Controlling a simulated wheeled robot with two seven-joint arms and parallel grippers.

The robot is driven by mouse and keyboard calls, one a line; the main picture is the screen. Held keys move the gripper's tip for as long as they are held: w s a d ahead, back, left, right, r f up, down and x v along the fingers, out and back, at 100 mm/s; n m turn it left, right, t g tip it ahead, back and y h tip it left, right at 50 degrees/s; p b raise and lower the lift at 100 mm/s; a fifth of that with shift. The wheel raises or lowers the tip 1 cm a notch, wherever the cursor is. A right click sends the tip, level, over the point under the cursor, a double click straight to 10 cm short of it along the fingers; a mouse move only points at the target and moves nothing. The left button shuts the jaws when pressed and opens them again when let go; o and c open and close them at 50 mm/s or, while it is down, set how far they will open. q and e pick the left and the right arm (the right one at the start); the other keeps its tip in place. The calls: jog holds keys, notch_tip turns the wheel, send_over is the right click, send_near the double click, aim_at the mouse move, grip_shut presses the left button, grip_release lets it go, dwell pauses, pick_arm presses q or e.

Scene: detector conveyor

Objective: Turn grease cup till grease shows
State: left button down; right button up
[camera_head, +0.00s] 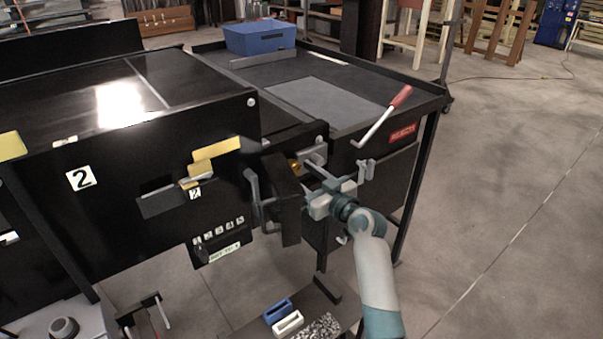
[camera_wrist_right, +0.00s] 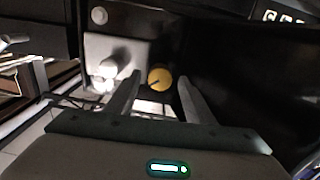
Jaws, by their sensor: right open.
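The grease cup is a small round brass-yellow cap with a dark slot across it, seen in the wrist view (camera_wrist_right: 160,79). In the head view it is a small yellow spot (camera_head: 294,166) beside a pale block, partly hidden by black brackets. My right gripper (camera_wrist_right: 159,78) is open, its two fingers spread on either side of the cap with a gap visible on both sides. I cannot tell how far the fingertips reach over it. In the head view the right gripper (camera_head: 308,172) is at the conveyor's end, partly behind a black bracket. No grease is distinguishable.
A pale block (camera_wrist_right: 108,52) with a rounded fitting stands left of the cap. Blue and white small parts (camera_head: 283,315) lie on a low shelf. Floor at the right is clear.

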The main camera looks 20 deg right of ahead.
jog(key=c, duration=1)
jog(key=shift+c, duration=0.2)
jog(key=shift+m, duration=0.4)
jog(key=m+p, duration=0.1)
jog(key=m, duration=0.3)
jog(key=shift+p, duration=0.35)
jog(key=shift+m+p, duration=0.65)
jog(key=shift+m, duration=1.35)
jog(key=o, duration=1)
jog(key=shift+d, duration=0.1)
